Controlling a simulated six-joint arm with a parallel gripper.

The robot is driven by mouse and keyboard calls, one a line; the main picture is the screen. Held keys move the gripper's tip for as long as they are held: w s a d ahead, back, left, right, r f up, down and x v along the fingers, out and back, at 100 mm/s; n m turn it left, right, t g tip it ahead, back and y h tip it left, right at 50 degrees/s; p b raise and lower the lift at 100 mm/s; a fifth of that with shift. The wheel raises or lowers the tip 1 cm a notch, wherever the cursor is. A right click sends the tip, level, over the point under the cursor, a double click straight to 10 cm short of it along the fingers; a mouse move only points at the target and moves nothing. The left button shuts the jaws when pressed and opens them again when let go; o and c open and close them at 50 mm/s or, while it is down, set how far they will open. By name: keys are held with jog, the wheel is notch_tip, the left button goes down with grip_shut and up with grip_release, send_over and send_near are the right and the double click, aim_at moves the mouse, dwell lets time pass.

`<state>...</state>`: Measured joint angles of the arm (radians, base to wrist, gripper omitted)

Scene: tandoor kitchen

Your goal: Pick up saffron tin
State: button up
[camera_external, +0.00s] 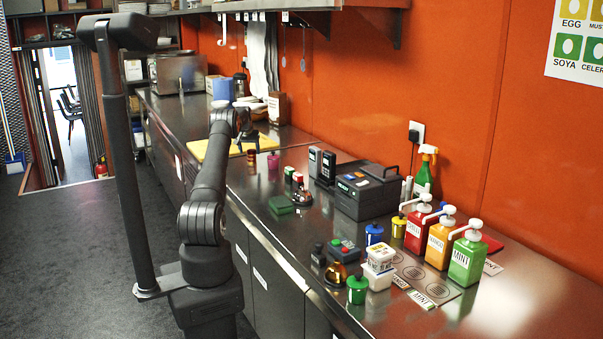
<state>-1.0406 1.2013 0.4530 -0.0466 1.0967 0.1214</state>
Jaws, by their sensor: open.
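No label reading saffron can be made out, so I cannot tell for sure which container is the saffron tin. A small yellow tin (398,227) stands upright on the counter beside a blue tin (374,235), left of the pump bottles. A green tin (357,290) stands nearer the front edge. A small red tin (251,158) and a magenta tin (273,161) stand farther back, near my gripper. My gripper (246,149) is open, small in view, over the near end of the yellow board, well apart from the yellow, blue and green tins.
Red, orange and green pump bottles (467,259) stand at the right. A black boxy machine (366,191) stands mid-counter by the wall. White tubs (381,255) and a button box (344,252) crowd the front. A yellow board (209,149) lies at the back. Counter (520,300) is clear at far right.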

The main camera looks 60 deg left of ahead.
aim_at(251, 151)
jog(key=shift+w+x, duration=0.1)
jog(key=shift+x, duration=1)
jog(key=shift+w+x, duration=0.15)
jog(key=shift+x, duration=0.9)
jog(key=shift+r, duration=0.1)
jog(key=shift+c, duration=0.2)
jog(key=c, duration=1)
